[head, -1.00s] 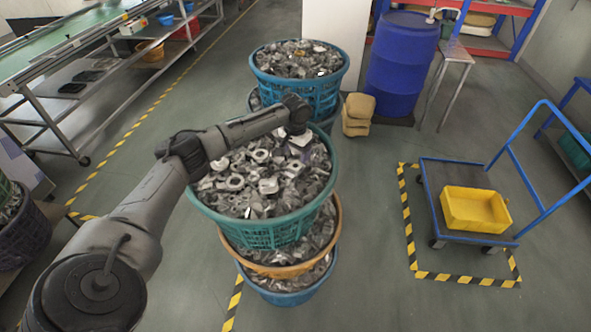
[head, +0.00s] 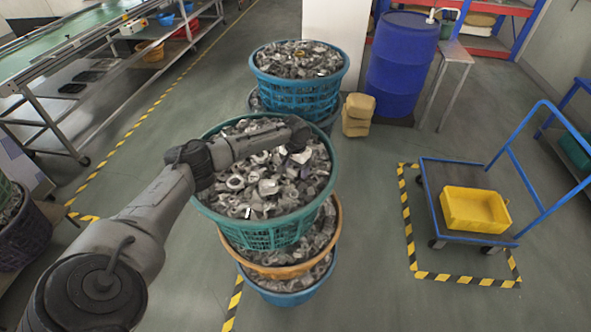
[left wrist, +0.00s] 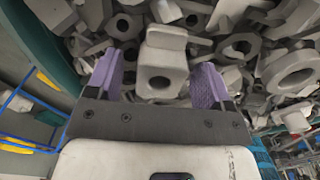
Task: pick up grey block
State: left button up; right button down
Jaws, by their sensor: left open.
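In the left wrist view, a grey block (left wrist: 165,52) with a round hole and a raised lip lies among other grey metal parts. My left gripper (left wrist: 157,76) is open, with one purple finger on each side of this block. I cannot tell whether the fingers touch it. In the head view, my left gripper (head: 298,156) is low over the parts in the teal basket (head: 275,236), at its right half. My wrist hides much of the gripper there, and I cannot single out the block. My right gripper is not in view.
The teal basket stands on an orange basket (head: 262,268) and a blue one (head: 285,298). Another blue basket (head: 300,97) of parts stands behind. A blue drum (head: 400,65) and a cart with a yellow bin (head: 474,210) are to the right. Floor between is clear.

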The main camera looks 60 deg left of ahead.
pick_arm(q)
jog(key=shift+c, duration=0.2)
jog(key=c, duration=1)
jog(key=shift+r, duration=0.1)
jog(key=shift+c, duration=0.2)
